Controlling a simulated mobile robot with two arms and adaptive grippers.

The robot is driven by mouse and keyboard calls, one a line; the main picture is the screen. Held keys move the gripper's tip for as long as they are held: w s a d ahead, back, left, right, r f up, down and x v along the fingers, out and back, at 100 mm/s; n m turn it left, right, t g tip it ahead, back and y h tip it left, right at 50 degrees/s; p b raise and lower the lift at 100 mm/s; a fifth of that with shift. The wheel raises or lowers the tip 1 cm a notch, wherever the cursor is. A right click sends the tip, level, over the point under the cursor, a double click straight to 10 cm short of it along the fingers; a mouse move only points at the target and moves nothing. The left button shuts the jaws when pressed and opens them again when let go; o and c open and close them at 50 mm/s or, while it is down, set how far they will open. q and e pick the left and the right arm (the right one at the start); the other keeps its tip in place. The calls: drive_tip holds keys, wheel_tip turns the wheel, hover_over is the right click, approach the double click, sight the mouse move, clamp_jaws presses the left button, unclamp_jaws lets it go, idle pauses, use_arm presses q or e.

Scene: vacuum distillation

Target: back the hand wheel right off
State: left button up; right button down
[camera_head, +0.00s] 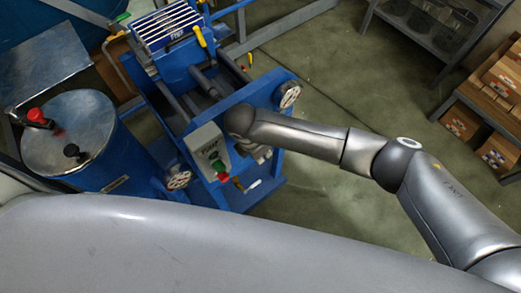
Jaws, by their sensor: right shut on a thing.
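My right gripper (260,153) is at the near end of the blue press frame (267,88), just right of the grey control box. It is shut on what seems to be the hand wheel, at the middle of that end. My own wrist and fingers hide nearly all of the wheel, so its rim and thread cannot be made out. My left gripper is not in view.
The grey control box (203,141) has green and red buttons. Spoked round parts (289,95) sit at the frame's corners. A blue drum (80,118) stands left. Racks with boxes (461,120) stand right. Floor between is clear.

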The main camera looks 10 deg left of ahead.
drive_tip(key=c, duration=1.5)
unclamp_jaws()
drive_tip(key=v, duration=1.2)
